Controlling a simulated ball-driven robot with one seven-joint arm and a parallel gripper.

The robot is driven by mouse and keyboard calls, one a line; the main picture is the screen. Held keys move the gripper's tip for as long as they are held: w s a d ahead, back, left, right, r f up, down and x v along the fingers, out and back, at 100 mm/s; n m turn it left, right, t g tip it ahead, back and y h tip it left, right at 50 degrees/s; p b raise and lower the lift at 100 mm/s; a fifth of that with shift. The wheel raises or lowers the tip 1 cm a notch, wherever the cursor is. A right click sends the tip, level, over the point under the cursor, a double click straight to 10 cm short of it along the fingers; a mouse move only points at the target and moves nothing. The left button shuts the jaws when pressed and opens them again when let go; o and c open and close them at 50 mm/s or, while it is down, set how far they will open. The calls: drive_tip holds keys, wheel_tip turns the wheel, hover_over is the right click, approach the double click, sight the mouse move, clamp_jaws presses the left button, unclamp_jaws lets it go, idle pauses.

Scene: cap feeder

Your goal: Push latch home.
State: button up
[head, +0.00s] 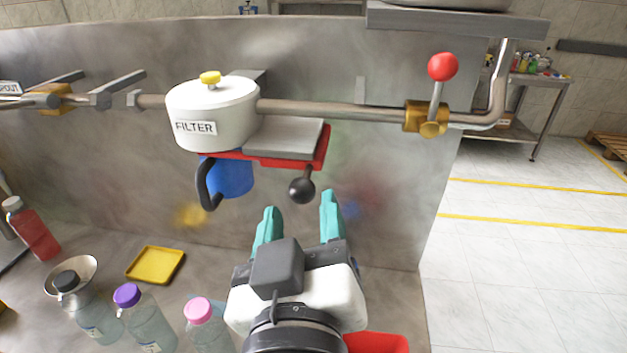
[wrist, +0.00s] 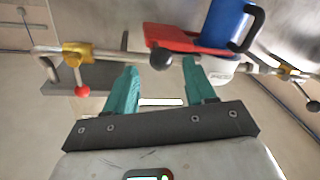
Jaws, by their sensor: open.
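A red slide (head: 265,160) with a black ball knob (head: 302,190) sits under a grey plate beside the white FILTER housing (head: 212,115); it looks like the latch. In the wrist view, the red slide (wrist: 185,40) and the black knob (wrist: 160,58) show ahead of the fingers. My gripper (head: 298,220) is open and empty, with its teal fingers pointing up towards the wall. It is in front of and below the knob in the head view, and apart from it. Whether the slide is fully in, I cannot tell.
A blue cup (head: 232,178) with a black handle is beneath the slide. A pipe (head: 330,109) runs along the wall to a brass valve (head: 426,116) with a red-knobbed lever. Capped bottles (head: 146,318), a funnel and a yellow tray (head: 156,265) stand on the counter at left.

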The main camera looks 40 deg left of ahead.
sight(301, 200)
drive_tip(key=shift+p+x, duration=0.35)
drive_tip(key=shift+x, duration=2.25)
drive_tip(key=shift+c, duration=0.3)
clamp_jaws()
drive_tip(key=shift+a, duration=0.1)
